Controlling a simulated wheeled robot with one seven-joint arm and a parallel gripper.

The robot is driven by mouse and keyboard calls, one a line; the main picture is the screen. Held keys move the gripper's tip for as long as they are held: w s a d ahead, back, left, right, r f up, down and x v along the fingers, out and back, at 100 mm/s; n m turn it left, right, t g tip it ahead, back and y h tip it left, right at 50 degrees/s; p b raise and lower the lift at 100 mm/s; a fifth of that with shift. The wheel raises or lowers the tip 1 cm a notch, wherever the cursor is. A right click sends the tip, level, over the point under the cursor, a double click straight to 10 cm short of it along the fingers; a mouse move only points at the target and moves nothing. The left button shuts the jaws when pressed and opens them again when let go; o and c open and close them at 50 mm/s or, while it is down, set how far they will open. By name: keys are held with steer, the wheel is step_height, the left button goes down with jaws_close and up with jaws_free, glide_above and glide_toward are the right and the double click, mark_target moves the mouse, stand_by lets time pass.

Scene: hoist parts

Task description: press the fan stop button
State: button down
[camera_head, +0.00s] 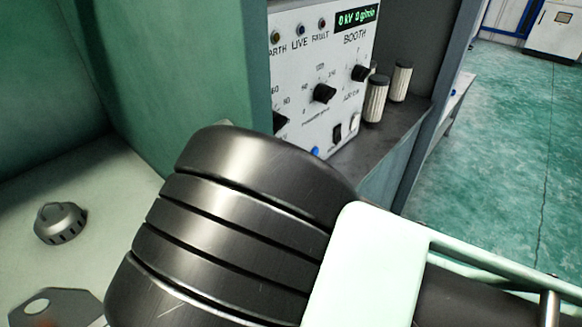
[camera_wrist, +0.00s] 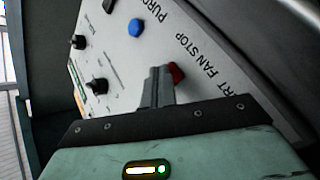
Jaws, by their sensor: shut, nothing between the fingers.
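In the wrist view the red button (camera_wrist: 177,73) sits on the white control panel beside the label FAN STOP (camera_wrist: 202,55). My gripper (camera_wrist: 160,73) is shut and empty, its fingertips right at the red button and partly covering it. I cannot tell whether they touch it or whether it is pushed in. The white panel (camera_head: 299,100) also shows in the head view, but the red button and my fingers are hidden there.
A blue button (camera_wrist: 136,28) and black knobs (camera_wrist: 97,87) are near my fingers. Pale canisters (camera_head: 376,98) stand right of the panel. A grey knob-like part (camera_head: 60,223) lies at left.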

steer(key=shift+w+a+r, duration=0.15)
steer(key=shift+a+r, duration=0.1)
steer(key=shift+a, duration=0.15)
stand_by(0.4)
steer(key=shift+s+d, duration=0.4)
steer(key=shift+s, duration=0.2)
steer(key=shift+f, duration=0.1)
steer(key=shift+d, duration=0.15)
steer(key=shift+s+d, duration=0.1)
steer(key=shift+d, duration=0.1)
steer(key=shift+s+d+p, duration=0.25)
steer(key=shift+s+d, duration=0.5)
steer(key=shift+d, duration=0.2)
steer(key=shift+s+d+p, duration=0.2)
steer(key=shift+s+d, duration=0.5)
steer(key=shift+d, duration=0.25)
